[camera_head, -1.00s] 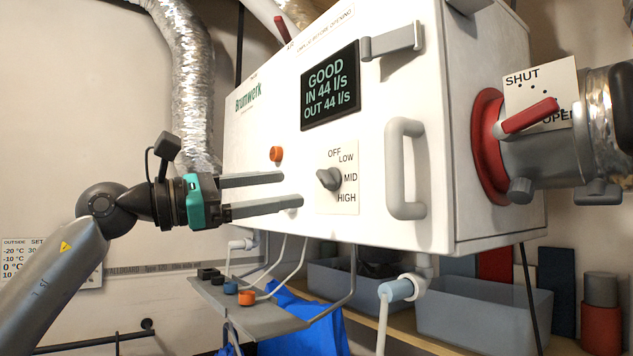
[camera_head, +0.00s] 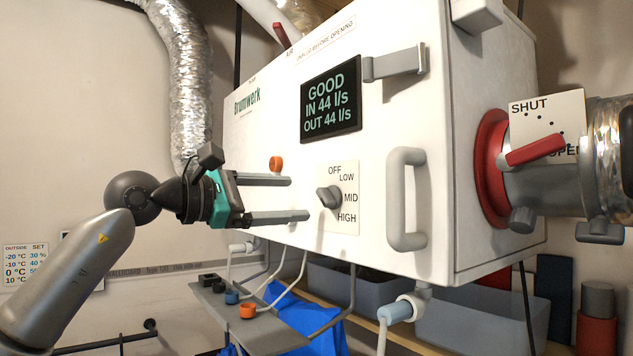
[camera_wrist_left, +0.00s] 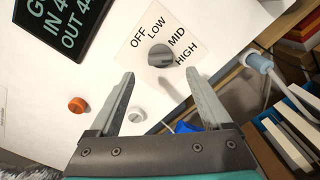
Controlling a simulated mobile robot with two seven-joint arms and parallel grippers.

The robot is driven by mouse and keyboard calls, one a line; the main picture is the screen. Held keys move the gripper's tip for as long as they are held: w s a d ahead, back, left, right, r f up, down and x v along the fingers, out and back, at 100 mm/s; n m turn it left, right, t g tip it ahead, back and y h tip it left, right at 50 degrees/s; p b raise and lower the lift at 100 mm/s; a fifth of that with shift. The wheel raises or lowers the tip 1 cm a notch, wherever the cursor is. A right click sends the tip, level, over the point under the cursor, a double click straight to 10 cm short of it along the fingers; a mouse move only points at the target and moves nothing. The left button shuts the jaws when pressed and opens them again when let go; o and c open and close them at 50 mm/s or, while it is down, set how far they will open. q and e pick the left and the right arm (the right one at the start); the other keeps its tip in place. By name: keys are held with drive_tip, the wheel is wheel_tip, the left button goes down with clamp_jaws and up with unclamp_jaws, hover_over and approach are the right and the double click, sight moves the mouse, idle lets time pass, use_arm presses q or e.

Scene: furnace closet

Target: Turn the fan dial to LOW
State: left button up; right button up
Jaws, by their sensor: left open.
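The fan dial (camera_head: 329,197) is a grey knob on a white plate marked OFF, LOW, MID and HIGH, on the front of the white cabinet (camera_head: 385,235). I cannot tell exactly which mark it points at. My left gripper (camera_head: 299,198) is open and empty, just left of the dial, with one finger above the other. In the left wrist view the dial (camera_wrist_left: 161,55) lies ahead of the fingertips, between their lines, and the gripper (camera_wrist_left: 157,82) appears apart from it. My right gripper is not in view.
An orange knob (camera_head: 276,163) sits just above the upper finger. A display (camera_head: 330,92) reads GOOD, IN 44, OUT 44. A grey door handle (camera_head: 405,200) and a red lever (camera_head: 535,149) are to the right. A small shelf (camera_head: 265,330) is below.

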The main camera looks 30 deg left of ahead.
sight(320, 198)
use_arm(q)
drive_tip(key=p+x, duration=0.2)
drive_tip(key=x, duration=0.3)
drive_tip(key=shift+w+d+r, duration=0.1)
drive_tip(key=shift+w+r, duration=0.05)
drive_tip(key=shift+w+d+p, duration=0.25)
drive_tip(key=shift+w+p, duration=0.05)
drive_tip(key=shift+w, duration=0.25)
clamp_jaws()
